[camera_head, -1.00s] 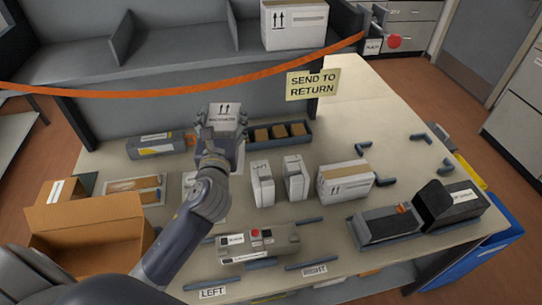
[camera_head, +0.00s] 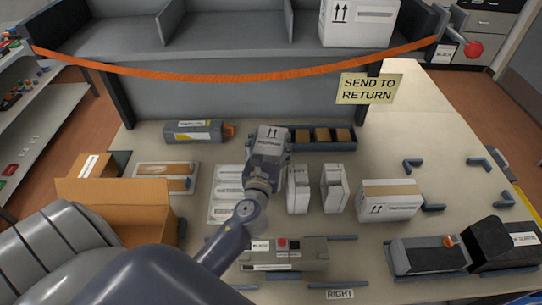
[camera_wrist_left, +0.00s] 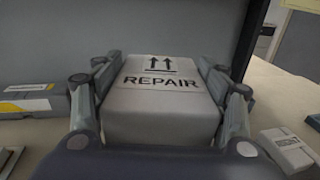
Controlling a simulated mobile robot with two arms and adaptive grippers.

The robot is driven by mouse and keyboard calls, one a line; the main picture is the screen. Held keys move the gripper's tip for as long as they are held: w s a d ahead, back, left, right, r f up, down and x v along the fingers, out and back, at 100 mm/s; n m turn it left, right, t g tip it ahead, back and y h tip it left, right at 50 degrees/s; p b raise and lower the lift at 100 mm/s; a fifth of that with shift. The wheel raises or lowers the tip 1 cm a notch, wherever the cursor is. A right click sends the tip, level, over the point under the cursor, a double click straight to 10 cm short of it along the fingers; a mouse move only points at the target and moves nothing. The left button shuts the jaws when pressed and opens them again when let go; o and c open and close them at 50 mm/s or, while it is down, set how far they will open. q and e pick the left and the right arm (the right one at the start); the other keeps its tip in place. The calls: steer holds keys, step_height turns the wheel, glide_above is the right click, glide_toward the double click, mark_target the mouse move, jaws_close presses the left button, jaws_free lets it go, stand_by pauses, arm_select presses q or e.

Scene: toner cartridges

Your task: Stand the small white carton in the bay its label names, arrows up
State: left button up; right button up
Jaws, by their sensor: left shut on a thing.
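The small white carton (camera_head: 271,136) is held up over the table in my left gripper (camera_head: 266,158). In the left wrist view the carton (camera_wrist_left: 160,110) shows the word REPAIR and two arrows pointing away from the gripper. The gripper's fingers (camera_wrist_left: 162,108) are shut on its two sides. A grey shelf unit (camera_head: 240,95) with dividers (camera_head: 170,20) forms bays at the back. An orange strap (camera_head: 230,74) runs across its front. A sign (camera_head: 369,89) reading SEND TO RETURN hangs at its right. I see no bay names. My right gripper is out of view.
Two upright white cartons (camera_head: 334,186) and a larger white box (camera_head: 389,200) stand right of my left gripper. A dark tray (camera_head: 353,148) of brown blocks is just behind. An open cardboard box (camera_head: 105,190) is at left. A large white carton (camera_head: 357,22) sits in the right bay.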

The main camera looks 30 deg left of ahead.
arm_select(q)
step_height(320, 180, down, 2)
steer(key=shift+b, duration=0.45)
steer(key=shift+f+b, duration=0.4)
steer(key=shift+f, duration=0.55)
steer(key=o, duration=1.5)
steer(key=shift+f, duration=0.2)
steer(key=o, duration=0.5)
steer(key=shift+c, duration=0.2)
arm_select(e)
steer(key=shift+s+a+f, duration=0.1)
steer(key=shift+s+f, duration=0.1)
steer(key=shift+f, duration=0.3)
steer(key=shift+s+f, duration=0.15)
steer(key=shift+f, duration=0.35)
arm_select(q)
steer(key=shift+r, duration=0.2)
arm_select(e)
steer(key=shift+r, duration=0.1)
